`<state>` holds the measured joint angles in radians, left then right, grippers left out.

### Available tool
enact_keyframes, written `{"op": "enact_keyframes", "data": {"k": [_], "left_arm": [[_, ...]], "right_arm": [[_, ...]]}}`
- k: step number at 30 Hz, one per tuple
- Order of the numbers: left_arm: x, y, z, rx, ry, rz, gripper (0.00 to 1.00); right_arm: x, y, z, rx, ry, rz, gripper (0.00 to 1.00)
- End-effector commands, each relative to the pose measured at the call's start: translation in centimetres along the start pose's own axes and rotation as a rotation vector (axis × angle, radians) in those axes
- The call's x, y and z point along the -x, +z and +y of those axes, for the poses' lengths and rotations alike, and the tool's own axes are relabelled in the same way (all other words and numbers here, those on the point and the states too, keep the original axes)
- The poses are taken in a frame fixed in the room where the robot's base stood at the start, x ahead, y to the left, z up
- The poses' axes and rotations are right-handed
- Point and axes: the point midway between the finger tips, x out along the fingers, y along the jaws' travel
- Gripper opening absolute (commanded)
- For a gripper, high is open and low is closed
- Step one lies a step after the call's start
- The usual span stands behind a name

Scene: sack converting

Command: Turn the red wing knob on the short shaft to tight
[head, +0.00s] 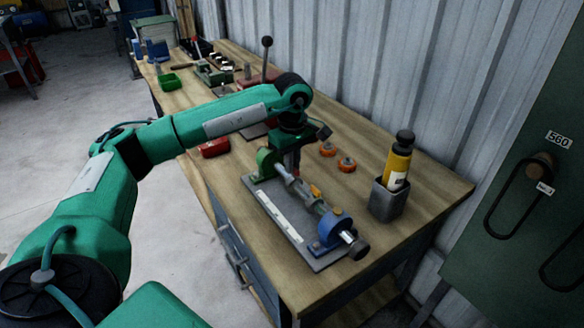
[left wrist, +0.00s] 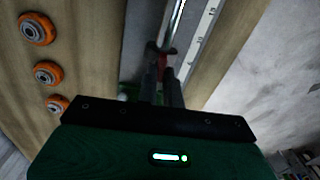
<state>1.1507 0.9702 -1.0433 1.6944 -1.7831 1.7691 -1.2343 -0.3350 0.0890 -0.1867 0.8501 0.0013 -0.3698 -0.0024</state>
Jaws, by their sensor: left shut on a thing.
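The red wing knob (left wrist: 162,64) shows as a small red patch between my left gripper's fingers (left wrist: 164,82) in the left wrist view, mostly hidden by them. In the head view my left gripper (head: 292,164) points down over the green-bracket end of the fixture and is shut on the knob. The shaft (head: 306,193) lies along the grey base plate (head: 270,213), between a green bracket (head: 266,162) and a blue bracket (head: 335,228). The knob's turn angle cannot be told. My right gripper is not in view.
Orange wheels (head: 347,165) lie on the bench (head: 425,182) beside the fixture. A yellow bottle (head: 398,165) stands in a grey holder (head: 385,201) at the right. A corrugated wall (head: 400,60) backs the bench.

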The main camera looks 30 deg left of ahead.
Motion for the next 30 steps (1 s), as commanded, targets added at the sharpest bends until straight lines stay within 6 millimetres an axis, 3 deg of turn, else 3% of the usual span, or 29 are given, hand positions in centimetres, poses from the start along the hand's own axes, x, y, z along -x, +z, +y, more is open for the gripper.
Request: {"op": "enact_keyframes", "data": {"k": [23,24,27,30], "left_arm": [[0.14,0.06,0.14,-0.105,0.003,-0.001,0.0],[0.13,0.06,0.14,-0.105,0.003,-0.001,0.12],[0.12,0.05,0.13,-0.104,0.002,-0.001,0.3],[0.08,0.04,0.12,-0.104,0.001,-0.001,0.3]], "right_arm": [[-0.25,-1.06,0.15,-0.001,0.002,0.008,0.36],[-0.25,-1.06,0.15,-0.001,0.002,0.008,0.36],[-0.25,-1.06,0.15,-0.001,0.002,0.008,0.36],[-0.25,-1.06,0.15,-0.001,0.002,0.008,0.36]]}}
